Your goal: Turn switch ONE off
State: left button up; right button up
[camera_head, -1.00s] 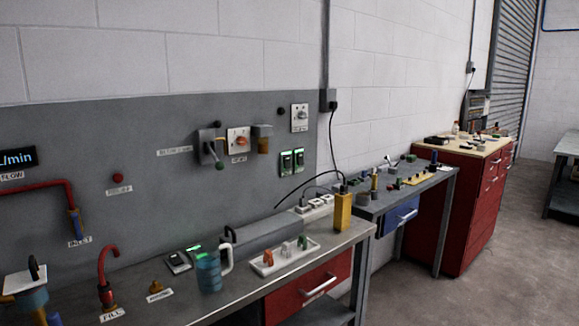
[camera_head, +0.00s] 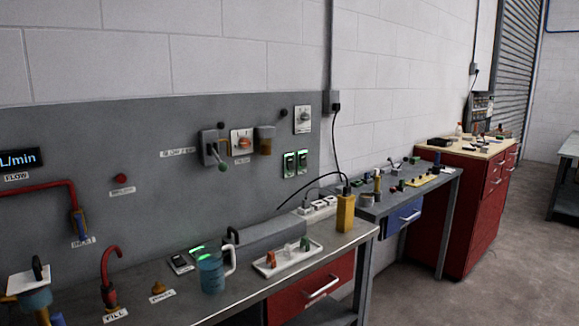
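No switch carries a readable "ONE", so I cannot tell which one it is. On the grey wall panel are a white plate with an orange rotary knob (camera_head: 242,143) and a white plate with a grey knob (camera_head: 303,119). Two dark switches with green faces, a left one (camera_head: 289,164) and a right one (camera_head: 302,161), sit below the grey knob. A lever with a green ball end (camera_head: 222,167) is left of the orange knob. Neither gripper is in view.
A blue mug (camera_head: 212,273) stands on the near bench beside a long grey box (camera_head: 268,241). A yellow block (camera_head: 345,212) with a black cable stands near the bench's right end. A red pipe and red tap (camera_head: 108,285) are at left. Floor is open at right.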

aim_at(290, 160)
jog(key=i+l+u, duration=0.15)
jog(key=i+l, duration=0.85)
jog(key=l, duration=0.15)
